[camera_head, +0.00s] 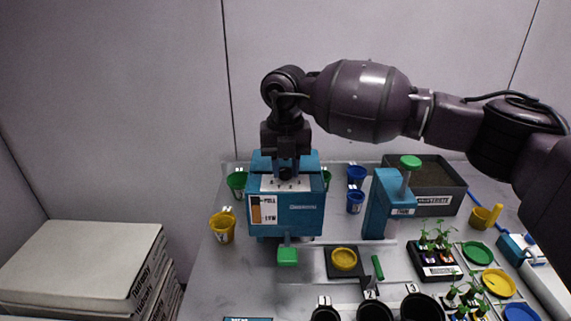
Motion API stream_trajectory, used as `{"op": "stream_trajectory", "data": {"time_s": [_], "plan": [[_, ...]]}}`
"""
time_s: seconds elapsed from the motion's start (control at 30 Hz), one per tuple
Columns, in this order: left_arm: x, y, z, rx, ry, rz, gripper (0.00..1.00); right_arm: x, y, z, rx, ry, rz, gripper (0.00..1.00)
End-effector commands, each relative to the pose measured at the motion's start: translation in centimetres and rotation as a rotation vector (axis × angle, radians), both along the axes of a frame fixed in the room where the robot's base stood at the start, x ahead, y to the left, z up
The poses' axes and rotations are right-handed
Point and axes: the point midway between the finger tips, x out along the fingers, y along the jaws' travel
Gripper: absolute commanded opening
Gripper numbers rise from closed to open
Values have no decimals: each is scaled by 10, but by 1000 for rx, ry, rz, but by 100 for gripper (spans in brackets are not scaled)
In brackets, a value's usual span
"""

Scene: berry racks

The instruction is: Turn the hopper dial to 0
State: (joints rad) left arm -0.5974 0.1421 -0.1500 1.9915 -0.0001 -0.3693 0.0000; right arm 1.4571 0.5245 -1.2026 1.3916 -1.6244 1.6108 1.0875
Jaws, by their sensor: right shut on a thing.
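The blue hopper (301,222) stands at the back left of the table, with a label on its front and a green paddle (288,256) low in front. A white scale plate (270,184) with small marks lies on its top. My right gripper (285,171) points down at the hopper's top, shut on the hopper dial. The fingers hide most of the dial, and I cannot read its setting. My left gripper is not in view.
A yellow cup (222,227) and a green cup (237,181) stand left of the hopper. A blue press-like stand (378,207) with a green knob and a dark substrate bin (458,200) stand to the right. Black pots (374,312) line the front.

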Motion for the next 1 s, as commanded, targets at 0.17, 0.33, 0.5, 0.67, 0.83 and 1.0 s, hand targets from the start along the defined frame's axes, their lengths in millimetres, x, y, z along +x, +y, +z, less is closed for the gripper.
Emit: {"op": "stream_trajectory", "data": {"time_s": [0.17,0.33,0.5,0.67,0.83,1.0], "plan": [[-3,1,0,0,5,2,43,0,0,0,1,-1,-50,4],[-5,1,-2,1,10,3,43,0,0,0,1,-1,-68,4],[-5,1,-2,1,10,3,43,0,0,0,1,-1,-71,4],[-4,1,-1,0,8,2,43,0,0,0,0,-1,-70,4],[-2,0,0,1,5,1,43,0,0,0,0,-1,-70,50],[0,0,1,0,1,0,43,0,0,0,0,-1,-69,54]]}}
